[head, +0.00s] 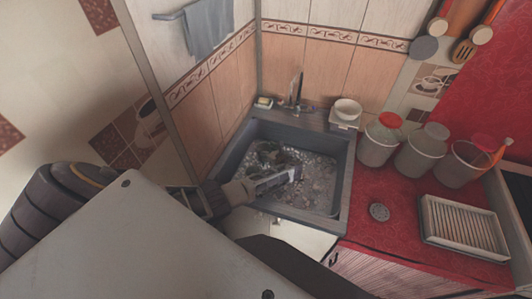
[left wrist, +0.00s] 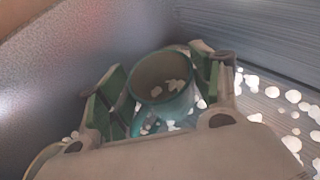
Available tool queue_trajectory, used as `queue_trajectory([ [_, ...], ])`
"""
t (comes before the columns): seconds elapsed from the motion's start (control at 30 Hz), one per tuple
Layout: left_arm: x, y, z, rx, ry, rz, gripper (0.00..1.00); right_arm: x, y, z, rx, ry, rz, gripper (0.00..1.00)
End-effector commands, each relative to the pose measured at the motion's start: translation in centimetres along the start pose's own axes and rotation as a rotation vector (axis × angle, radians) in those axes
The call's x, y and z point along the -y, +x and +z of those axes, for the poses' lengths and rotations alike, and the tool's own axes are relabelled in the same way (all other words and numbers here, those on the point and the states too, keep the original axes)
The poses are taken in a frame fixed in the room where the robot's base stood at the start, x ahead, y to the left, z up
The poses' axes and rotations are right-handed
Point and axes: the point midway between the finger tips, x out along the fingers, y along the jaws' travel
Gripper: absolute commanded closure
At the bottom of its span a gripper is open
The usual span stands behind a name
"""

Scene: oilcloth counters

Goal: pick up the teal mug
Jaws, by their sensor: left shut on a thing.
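The teal mug (left wrist: 163,98) sits between the two green-padded fingers of my left gripper in the left wrist view. Its open top faces the camera, its handle points toward the lower left, and white flecks show inside it. In the head view my left gripper (head: 278,178) reaches down into the grey sink (head: 244,146) and is shut on the mug. There the mug is hard to make out among the dark shapes by the fingers. My right gripper is not in view.
The sink walls stand close around the gripper, and pale flecks cover its floor. A faucet (head: 296,90) rises at the back. Several canisters, a drain stopper (head: 379,212) and a ribbed tray (head: 462,229) stand on the red counter (head: 400,236) to the right.

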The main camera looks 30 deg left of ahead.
Motion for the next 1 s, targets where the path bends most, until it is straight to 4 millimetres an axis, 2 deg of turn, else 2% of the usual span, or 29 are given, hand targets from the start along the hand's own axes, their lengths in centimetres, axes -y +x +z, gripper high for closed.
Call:
queue_trajectory([
  [0.27, -0.1, -0.5, 1.0, -0.002, 0.000, 0.001, 0.70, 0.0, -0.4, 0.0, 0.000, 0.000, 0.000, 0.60],
  [1.0, -0.1, -3.4, 8.2, 0.000, 0.000, 0.001, 0.71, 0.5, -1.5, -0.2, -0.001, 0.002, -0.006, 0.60],
])
